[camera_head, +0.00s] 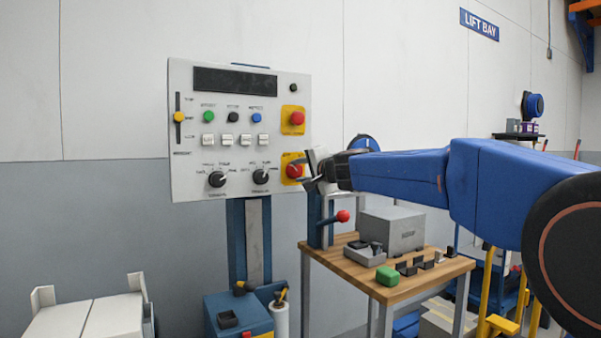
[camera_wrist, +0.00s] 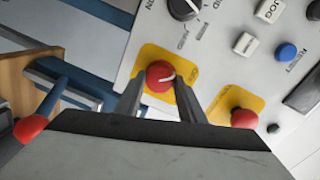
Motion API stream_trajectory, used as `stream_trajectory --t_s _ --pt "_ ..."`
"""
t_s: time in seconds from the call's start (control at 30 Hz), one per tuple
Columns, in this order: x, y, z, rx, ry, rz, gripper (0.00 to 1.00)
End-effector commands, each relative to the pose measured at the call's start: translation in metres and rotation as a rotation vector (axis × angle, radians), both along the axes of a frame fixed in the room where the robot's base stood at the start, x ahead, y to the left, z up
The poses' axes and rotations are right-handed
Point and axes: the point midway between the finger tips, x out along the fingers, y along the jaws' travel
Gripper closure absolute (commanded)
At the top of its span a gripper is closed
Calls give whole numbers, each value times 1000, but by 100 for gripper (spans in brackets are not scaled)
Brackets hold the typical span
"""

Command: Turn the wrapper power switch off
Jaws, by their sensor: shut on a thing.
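A white control panel (camera_head: 185,150) stands upright in front of the wall. At its lower right is a red rotary switch (camera_head: 294,171) on a yellow plate; in the wrist view the red switch (camera_wrist: 158,72) shows a white pointer line. My gripper (camera_head: 308,170) reaches the panel from the right. In the wrist view its fingers (camera_wrist: 158,88) stand on either side of the red switch and are shut on it. The small label beside the switch is too blurred to read surely. The fingers partly cover the yellow plate.
A second red button (camera_head: 297,118) on a yellow plate sits above the switch. Two black knobs (camera_head: 216,179) are to its left. A red-ended lever (camera_head: 342,216) sticks out below. A wooden table (camera_head: 335,272) with a grey box (camera_head: 392,230) stands below my arm.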

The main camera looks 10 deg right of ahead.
Motion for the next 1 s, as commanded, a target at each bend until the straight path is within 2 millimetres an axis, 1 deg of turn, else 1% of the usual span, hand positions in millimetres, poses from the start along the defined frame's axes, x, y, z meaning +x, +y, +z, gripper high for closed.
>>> stream_trajectory --t_s 0.23,0.63,0.67,0.7,0.73,1.0 --pt "0 1 -2 -43 -9 1 86" --pt "0 1 -3 -48 -10 1 86" --pt "0 1 -3 -48 -10 1 59" --pt "0 1 -3 -47 -9 1 50" --pt "0 1 -3 -47 -10 1 46" --pt "0 0 -1 -47 -11 1 46"
